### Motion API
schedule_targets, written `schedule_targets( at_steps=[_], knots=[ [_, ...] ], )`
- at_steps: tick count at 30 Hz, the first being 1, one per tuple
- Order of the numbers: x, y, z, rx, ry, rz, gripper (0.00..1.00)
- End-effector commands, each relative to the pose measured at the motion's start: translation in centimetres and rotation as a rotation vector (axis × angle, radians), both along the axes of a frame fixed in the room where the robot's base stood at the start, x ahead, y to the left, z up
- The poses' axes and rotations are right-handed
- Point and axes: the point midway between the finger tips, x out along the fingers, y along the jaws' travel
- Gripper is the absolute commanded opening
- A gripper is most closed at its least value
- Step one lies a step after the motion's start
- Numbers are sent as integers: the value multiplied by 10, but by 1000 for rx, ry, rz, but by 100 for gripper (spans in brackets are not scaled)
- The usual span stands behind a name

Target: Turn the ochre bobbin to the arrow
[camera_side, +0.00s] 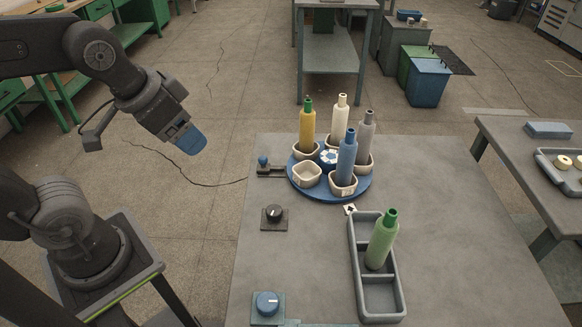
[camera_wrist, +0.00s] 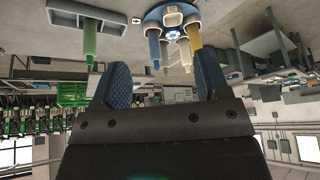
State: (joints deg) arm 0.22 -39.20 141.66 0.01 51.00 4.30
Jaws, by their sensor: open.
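The ochre bobbin (camera_side: 307,130), with a green tip, stands upright in a pale cup at the back left of the blue turntable (camera_side: 324,195). It also shows in the wrist view (camera_wrist: 195,36). A small white tile with a dark arrow mark (camera_side: 350,209) lies at the turntable's front edge, nearest the blue bobbin (camera_side: 347,155). A white bobbin (camera_side: 341,118) and a grey bobbin (camera_side: 366,131) stand in other cups. The front-left cup (camera_side: 307,175) is empty. My gripper (camera_wrist: 163,84) is open and empty, left of the table and well away from the turntable.
A grey tray (camera_side: 358,262) holds a green bobbin (camera_side: 382,240). Along the table's left side are a small blue-knobbed lever (camera_side: 264,163), a black knob (camera_side: 273,213) and a blue dial (camera_side: 267,303). The table right of the turntable is clear.

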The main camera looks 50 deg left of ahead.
Motion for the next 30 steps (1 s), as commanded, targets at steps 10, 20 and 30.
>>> schedule_targets(
  at_steps=[10, 20, 30],
  knots=[
    [84, -9, -48, 188, 205, -522, 69],
    [147, -21, -140, 282, 358, -1058, 69],
    [161, -26, -185, 298, 399, -1262, 69]
  ],
)
